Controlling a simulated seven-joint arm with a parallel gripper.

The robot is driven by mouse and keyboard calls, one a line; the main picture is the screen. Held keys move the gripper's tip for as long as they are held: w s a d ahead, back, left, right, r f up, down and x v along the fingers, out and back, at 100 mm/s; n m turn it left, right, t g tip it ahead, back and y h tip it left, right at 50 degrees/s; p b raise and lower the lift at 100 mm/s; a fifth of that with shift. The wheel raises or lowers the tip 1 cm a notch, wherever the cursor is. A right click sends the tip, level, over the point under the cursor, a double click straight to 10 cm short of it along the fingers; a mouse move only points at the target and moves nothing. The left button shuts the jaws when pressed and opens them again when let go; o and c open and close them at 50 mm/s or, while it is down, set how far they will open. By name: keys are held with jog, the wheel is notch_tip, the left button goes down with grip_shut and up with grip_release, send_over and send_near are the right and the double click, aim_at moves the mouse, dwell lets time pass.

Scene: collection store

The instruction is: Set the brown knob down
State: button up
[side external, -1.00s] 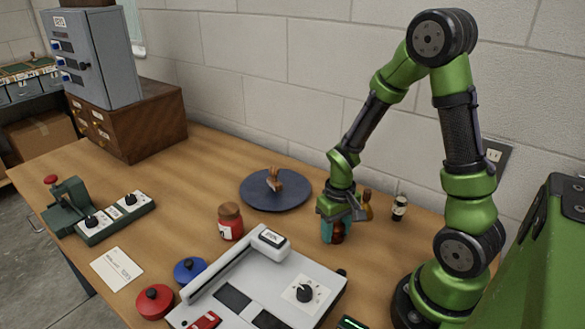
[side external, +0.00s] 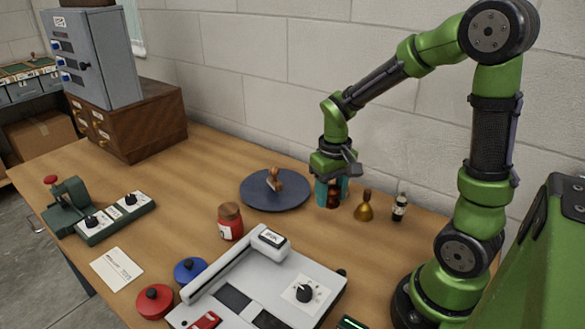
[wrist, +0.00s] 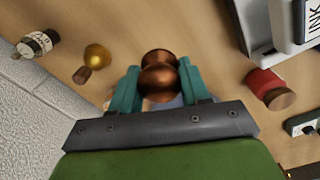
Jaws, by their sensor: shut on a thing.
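The brown knob (wrist: 158,75) is a shiny copper-brown piece with two rounded ends and a narrow waist. In the wrist view my gripper (wrist: 160,80) is shut on it, with one teal finger on each side. In the side view the knob (side external: 333,194) shows partly between the fingers of my gripper (side external: 332,193), which points down. It appears to be held off the table, to the right of the dark blue round disc (side external: 250,197). How high it hangs is hard to tell.
A wooden-handled piece (side external: 274,180) stands on the disc. A gold bell-shaped piece (side external: 364,208) and a small dark bottle (side external: 400,207) stand right of my gripper. A red jar (side external: 230,222) and a white device (side external: 280,283) are nearer the camera. The wall is behind.

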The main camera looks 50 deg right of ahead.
jog(key=w+a+r, duration=0.1)
jog(key=w+a, duration=0.2)
jog(key=w, duration=0.7)
jog(key=m, duration=0.2)
send_over(192, 241)
notch_tip(192, 241, down, 5)
jog(key=shift+f, duration=3.05)
jog(key=shift+f, duration=0.1)
jog(key=o, duration=1.2)
jog(key=shift+f, duration=0.1)
